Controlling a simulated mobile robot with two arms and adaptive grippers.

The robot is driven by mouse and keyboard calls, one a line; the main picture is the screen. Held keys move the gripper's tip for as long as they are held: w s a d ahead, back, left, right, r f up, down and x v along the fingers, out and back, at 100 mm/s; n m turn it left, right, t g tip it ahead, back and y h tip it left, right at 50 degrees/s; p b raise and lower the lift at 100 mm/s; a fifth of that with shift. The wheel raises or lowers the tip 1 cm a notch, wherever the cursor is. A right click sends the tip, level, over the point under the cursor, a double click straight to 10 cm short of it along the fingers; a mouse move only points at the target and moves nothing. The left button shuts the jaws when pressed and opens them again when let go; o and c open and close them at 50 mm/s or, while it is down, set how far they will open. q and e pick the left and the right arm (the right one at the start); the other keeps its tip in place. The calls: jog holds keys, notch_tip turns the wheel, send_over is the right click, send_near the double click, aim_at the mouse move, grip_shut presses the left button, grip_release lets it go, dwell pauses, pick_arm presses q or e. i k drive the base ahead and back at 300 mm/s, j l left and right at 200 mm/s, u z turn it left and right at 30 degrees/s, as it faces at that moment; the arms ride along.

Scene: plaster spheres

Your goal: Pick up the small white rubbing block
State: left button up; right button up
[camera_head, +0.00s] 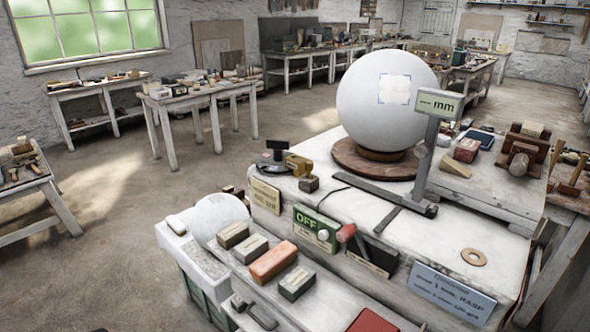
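A small whitish piece (177,225) lies at the left end of the low front bench, beside a smaller white sphere (220,214). It may be the white rubbing block, but it is too small to tell. A row of blocks stands on the same bench: two brown ones with pale labels (233,235) (251,248), an orange-red one (273,262) and a dark green-grey one (297,284). None of these is white. Neither of my grippers shows in the head view.
A large white sphere (385,95) sits on a round brown base on the white worktable (350,208). A gauge post (430,150) marked "mm" stands before it. Open floor (110,250) lies to the left.

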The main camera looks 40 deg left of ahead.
aim_at(249, 250)
jog(key=u, duration=1.55)
